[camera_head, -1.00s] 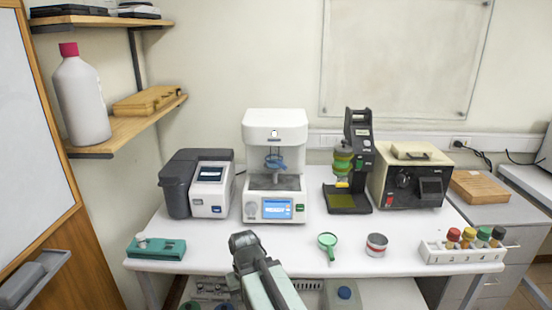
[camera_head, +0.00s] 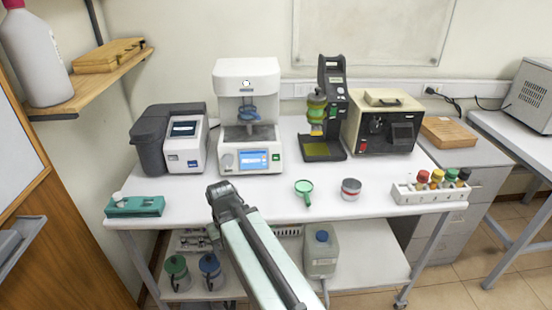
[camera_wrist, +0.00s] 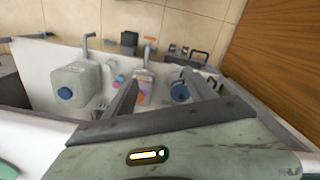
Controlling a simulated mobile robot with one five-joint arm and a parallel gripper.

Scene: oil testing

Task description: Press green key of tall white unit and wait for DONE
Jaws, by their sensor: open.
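The tall white unit (camera_head: 249,90) stands at the back of the white table, with a blue ring-like part in its open bay. Its lit screen (camera_head: 254,159) is on the front base; the text is too small to read. The green key (camera_head: 277,157) is just right of the screen and is uncovered. My gripper (camera_head: 222,190) is in front of and below the unit, near the table's front edge, left of the key and apart from it. In the wrist view my gripper (camera_wrist: 163,88) shows two spread fingers with nothing between them.
A grey-white analyser (camera_head: 185,145) stands left of the unit, a black stand (camera_head: 333,100) right. A green magnifier (camera_head: 304,187), a round tin (camera_head: 350,189) and a vial rack (camera_head: 430,193) lie along the front. A jug (camera_head: 320,252) stands on the lower shelf.

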